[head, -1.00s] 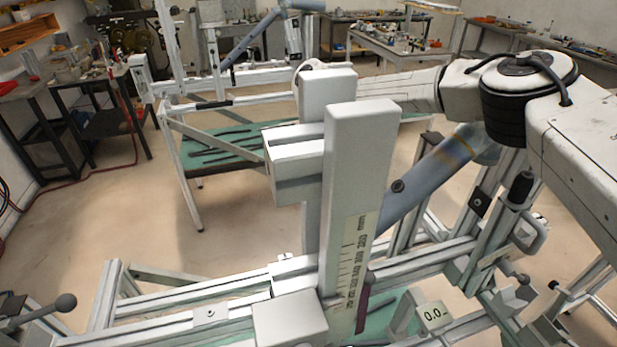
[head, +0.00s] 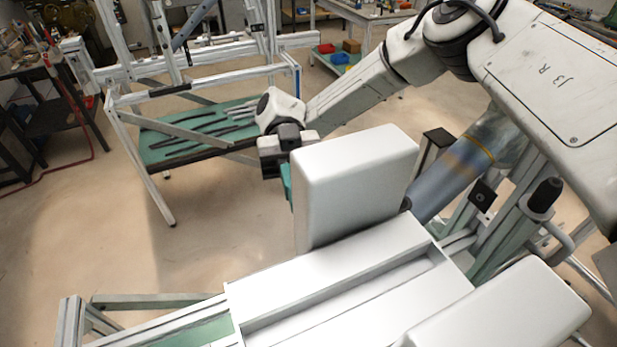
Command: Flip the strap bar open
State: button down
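A white bar with a long groove (head: 345,290) lies across the lower middle of the head view, close to the camera. A large white block (head: 350,185) stands upright at its far side, and another white block (head: 510,310) sits at its near right. I cannot tell for certain which of these parts is the strap bar. My gripper (head: 287,150) is beyond the upright block, at its upper left. The block hides its fingertips, so I cannot see whether it touches or holds anything. A small teal piece (head: 287,182) shows below it at the block's left edge.
Metal jig rails and posts (head: 490,205) stand at the right. A frame table with a teal shelf (head: 200,130) stands behind at the left. A dark workbench (head: 45,120) is at the far left. Open floor (head: 215,240) lies between the table and the bar.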

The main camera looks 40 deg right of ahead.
jog(key=shift+f, duration=0.1)
dwell(0.3)
jog(key=c, duration=1.2)
grip_release()
jog(key=shift+o, duration=0.2)
jog(key=shift+d, duration=0.1)
